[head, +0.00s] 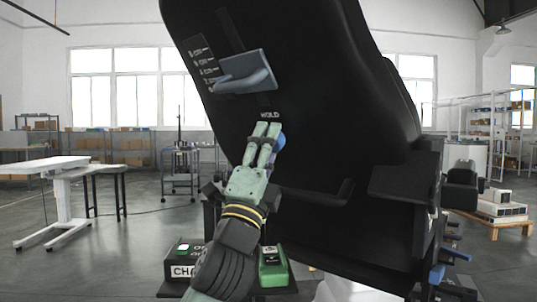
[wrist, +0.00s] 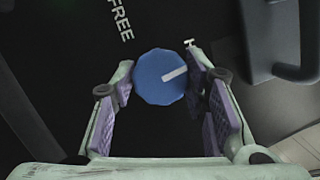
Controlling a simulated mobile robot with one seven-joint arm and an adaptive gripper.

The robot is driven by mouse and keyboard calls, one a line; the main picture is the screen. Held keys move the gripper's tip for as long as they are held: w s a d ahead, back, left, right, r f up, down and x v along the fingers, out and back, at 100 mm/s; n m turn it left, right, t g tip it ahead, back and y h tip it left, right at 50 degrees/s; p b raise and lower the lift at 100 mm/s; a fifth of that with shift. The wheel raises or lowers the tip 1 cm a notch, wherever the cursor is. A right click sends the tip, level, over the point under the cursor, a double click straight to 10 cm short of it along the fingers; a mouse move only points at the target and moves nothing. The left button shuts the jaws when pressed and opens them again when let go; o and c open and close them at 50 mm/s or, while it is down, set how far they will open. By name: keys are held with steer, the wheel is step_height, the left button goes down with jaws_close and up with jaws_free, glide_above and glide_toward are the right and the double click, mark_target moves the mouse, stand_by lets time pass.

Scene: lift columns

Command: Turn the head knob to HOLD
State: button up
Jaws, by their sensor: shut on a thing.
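The blue round knob (wrist: 155,88) is on the black back of a seat. Its white pointer line points right and slightly up in the wrist view. The word FREE (wrist: 119,18) is printed above and left of it; a white letter partly hidden by the right finger shows to its upper right. My gripper (wrist: 159,72) has its purple-padded fingers on both sides of the knob, shut on it. In the head view my gripper (head: 268,128) reaches up to the seat back, just below the word HOLD (head: 270,114). A blue edge of the knob (head: 281,142) shows beside the fingers.
A grey-blue lever handle (head: 243,72) with a marked scale sits higher on the seat back. A black bar (head: 320,194) juts out right of my gripper.

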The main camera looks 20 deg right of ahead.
steer(key=shift+m, duration=0.9)
steer(key=shift+m+h+b, duration=0.3)
steer(key=shift+h, duration=0.2)
steer(key=o, duration=1.1)
steer(key=shift+o, duration=0.2)
steer(key=shift+f, duration=0.1)
steer(key=v, duration=1.2)
steer(key=shift+r, duration=0.2)
steer(key=shift+a, duration=0.1)
